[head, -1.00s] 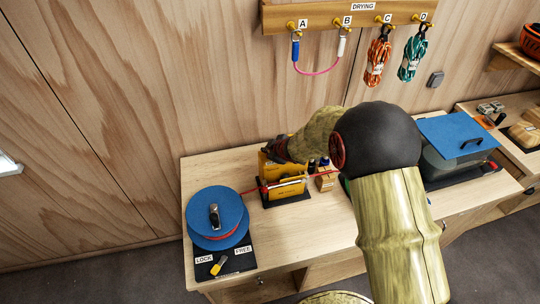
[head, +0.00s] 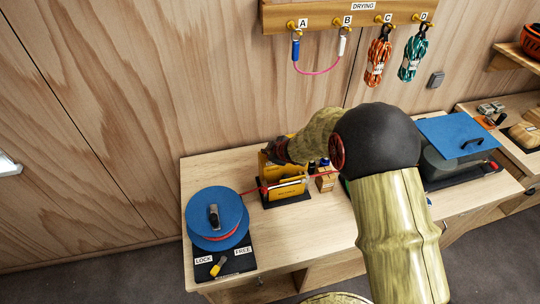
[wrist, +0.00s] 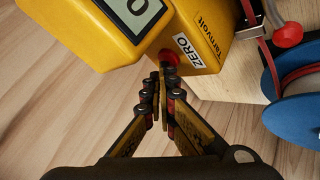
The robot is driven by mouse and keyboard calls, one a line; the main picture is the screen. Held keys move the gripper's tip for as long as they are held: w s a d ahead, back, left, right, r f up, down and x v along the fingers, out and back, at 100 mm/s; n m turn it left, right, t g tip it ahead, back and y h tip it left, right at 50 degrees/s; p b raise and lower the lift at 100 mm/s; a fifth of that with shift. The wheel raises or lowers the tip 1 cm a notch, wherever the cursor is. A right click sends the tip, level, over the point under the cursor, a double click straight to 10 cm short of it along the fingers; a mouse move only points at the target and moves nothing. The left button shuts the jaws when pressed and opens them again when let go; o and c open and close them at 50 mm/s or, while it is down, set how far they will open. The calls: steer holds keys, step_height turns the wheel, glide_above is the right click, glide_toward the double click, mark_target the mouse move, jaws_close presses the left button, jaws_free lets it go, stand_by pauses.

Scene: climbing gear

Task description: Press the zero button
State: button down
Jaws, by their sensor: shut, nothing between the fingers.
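The yellow rope counter (head: 284,190) stands on the workbench, with part of it hidden behind my arm in the head view. In the wrist view its yellow body (wrist: 207,30) carries a ZERO label and a display showing a 0 digit. The red zero button (wrist: 169,58) sits beside that label. My gripper (wrist: 160,78) is shut and empty, with its fingertips right at the button and partly overlapping it in the picture. I cannot tell whether they touch it. My gripper also shows in the head view (head: 274,150), above the counter.
A blue rope reel (head: 215,213) stands left of the counter, with a LOCK/FREE lever (head: 218,266) in front. A red rope (head: 249,191) runs from it to the counter. Small bottles (head: 324,178) stand to the right. A drying rail (head: 350,13) hangs above.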

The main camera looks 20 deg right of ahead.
steer(key=shift+r+p, duration=0.85)
step_height(320, 180, up, 5)
steer(key=p, duration=0.4)
steer(key=shift+p, duration=0.4)
